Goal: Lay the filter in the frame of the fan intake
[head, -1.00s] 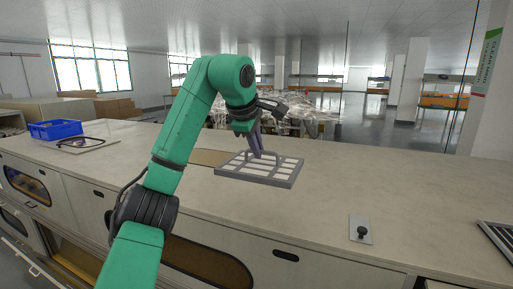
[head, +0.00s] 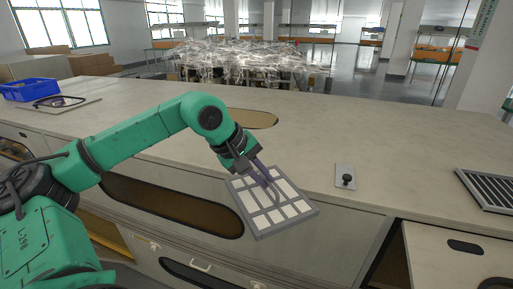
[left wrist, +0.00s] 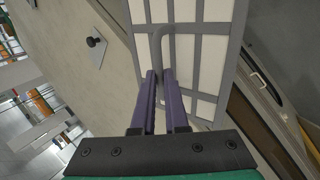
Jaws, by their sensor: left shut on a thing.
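The filter (head: 286,213) is a flat grey grid frame with white panels. It hangs tilted in front of the counter's front edge in the head view. My left gripper (head: 270,181) is shut on the grey handle on the filter's face. The left wrist view shows the purple fingers (left wrist: 160,78) at that handle, with part of the filter (left wrist: 210,62) beyond. A dark slatted grille in a light frame (head: 488,187), which may be the fan intake, lies at the right edge of the counter, partly cut off. My right gripper is not in view.
A small plate with a black knob (head: 345,178) sits on the counter (head: 400,150) between filter and grille; it also shows in the left wrist view (left wrist: 97,42). A blue crate (head: 30,90) stands far left. The counter's middle is largely clear.

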